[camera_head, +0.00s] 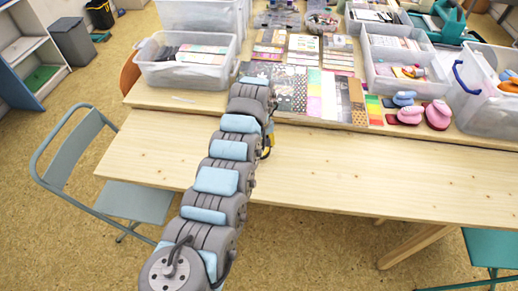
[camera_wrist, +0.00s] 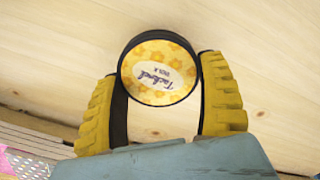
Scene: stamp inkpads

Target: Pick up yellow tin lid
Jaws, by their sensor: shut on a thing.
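A yellow tin lid (camera_wrist: 158,72) with a dark rim and an oval printed label shows in the wrist view. It sits between the yellow-padded fingertips of my gripper (camera_wrist: 160,82), which is shut on it. The light wooden table top (camera_wrist: 262,35) lies behind it. I cannot tell how far the lid is from the table.
Patterned papers (camera_head: 328,92) lie along the back of the table (camera_head: 400,175). A clear bin (camera_head: 187,75) stands left of my arm. Pink and blue stamps (camera_head: 437,115) and a clear crate (camera_head: 478,110) are at the right. The front of the table is clear.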

